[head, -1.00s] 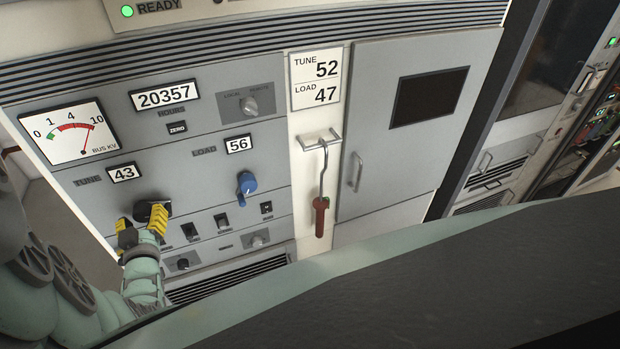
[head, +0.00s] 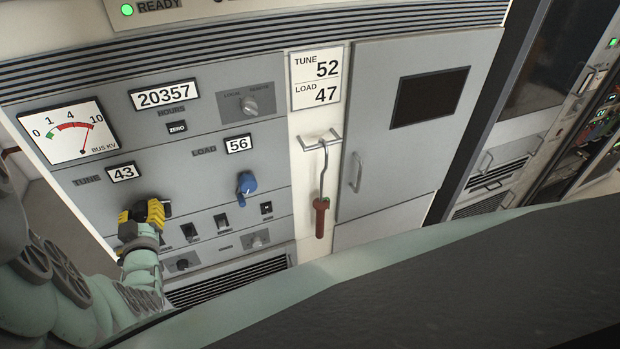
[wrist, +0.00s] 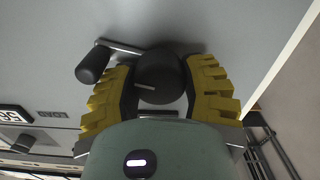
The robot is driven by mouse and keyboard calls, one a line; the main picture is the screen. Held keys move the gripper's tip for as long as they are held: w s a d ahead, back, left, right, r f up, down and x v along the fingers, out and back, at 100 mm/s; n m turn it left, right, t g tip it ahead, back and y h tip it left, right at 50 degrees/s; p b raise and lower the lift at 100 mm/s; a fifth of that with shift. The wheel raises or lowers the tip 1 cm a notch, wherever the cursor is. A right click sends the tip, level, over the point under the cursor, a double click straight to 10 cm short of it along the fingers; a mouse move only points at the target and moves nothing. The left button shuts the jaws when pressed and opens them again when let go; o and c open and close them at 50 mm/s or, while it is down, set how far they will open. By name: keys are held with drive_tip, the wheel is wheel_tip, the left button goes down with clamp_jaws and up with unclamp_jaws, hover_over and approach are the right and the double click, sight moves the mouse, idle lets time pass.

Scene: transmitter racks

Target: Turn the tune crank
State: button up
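The tune crank is a black round hub with a short arm and a black handle. In the wrist view the hub (wrist: 158,78) sits between my two yellow fingers, and the crank handle (wrist: 92,66) sticks out to the left. My gripper (head: 142,212) is at the crank on the left of the panel, below the tune counter (head: 123,173), which reads 43. In the wrist view both fingers of my gripper (wrist: 160,85) lie against the sides of the hub and look shut on it. In the head view the fingers hide most of the crank.
A blue load knob (head: 246,184) sits right of the crank under a counter reading 56. Small switches (head: 222,222) are close by. A card (head: 316,79) reads tune 52, load 47. A red-handled hook (head: 321,205) hangs beside the grey door (head: 400,170).

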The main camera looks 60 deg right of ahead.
drive_tip(key=c, duration=0.4)
drive_tip(key=shift+r+n, duration=0.1)
drive_tip(key=shift+n, duration=2.3)
drive_tip(key=o, duration=0.9)
drive_tip(key=shift+w, duration=0.1)
drive_tip(key=shift+o, duration=0.2)
drive_tip(key=shift+a, duration=0.1)
